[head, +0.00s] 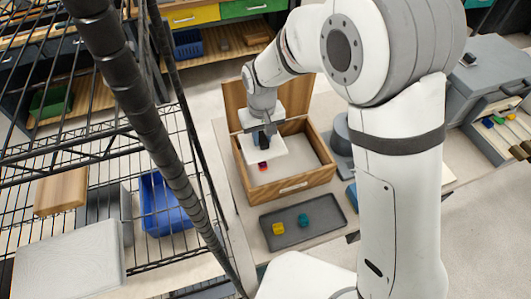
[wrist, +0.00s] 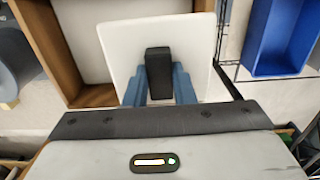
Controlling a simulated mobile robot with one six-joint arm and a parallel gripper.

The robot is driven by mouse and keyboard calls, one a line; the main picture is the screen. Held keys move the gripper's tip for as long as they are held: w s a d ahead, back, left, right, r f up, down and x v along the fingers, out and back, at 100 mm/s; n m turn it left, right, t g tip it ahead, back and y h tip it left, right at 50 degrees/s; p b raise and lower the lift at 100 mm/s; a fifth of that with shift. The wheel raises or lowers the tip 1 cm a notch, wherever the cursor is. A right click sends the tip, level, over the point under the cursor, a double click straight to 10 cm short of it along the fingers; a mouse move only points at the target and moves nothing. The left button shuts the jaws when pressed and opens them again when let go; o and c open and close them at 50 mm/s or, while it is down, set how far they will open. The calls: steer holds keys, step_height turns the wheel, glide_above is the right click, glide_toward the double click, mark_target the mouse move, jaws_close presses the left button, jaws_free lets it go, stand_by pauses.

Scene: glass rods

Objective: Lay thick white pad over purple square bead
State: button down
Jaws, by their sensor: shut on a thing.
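My gripper (head: 265,138) is shut on the black grip of the thick white pad (head: 280,150) and holds it above the open wooden box. In the wrist view the pad (wrist: 125,45) is a pale square, with the blue fingers of my gripper (wrist: 159,85) on either side of its black grip (wrist: 158,65). A small purple bead (head: 263,163) shows just below the pad's front edge in the head view, with red close to it. The pad may hide part of it. The bead does not show in the wrist view.
The wooden box (head: 290,187) has its lid raised at the back and a pale floor. In front, a dark tray (head: 290,238) holds a yellow bead (head: 278,228) and a teal bead (head: 303,220). A wire rack with a blue bin (head: 165,205) stands left.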

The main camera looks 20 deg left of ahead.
mark_target(264, 138)
step_height(264, 138, down, 9)
steer(key=b, duration=0.4)
steer(key=shift+r, duration=0.15)
steer(key=c, duration=1.2)
jaws_free()
step_height(264, 138, up, 12)
steer(key=p, duration=0.7)
steer(key=shift+w+d+r, duration=0.1)
steer(key=shift+d, duration=0.05)
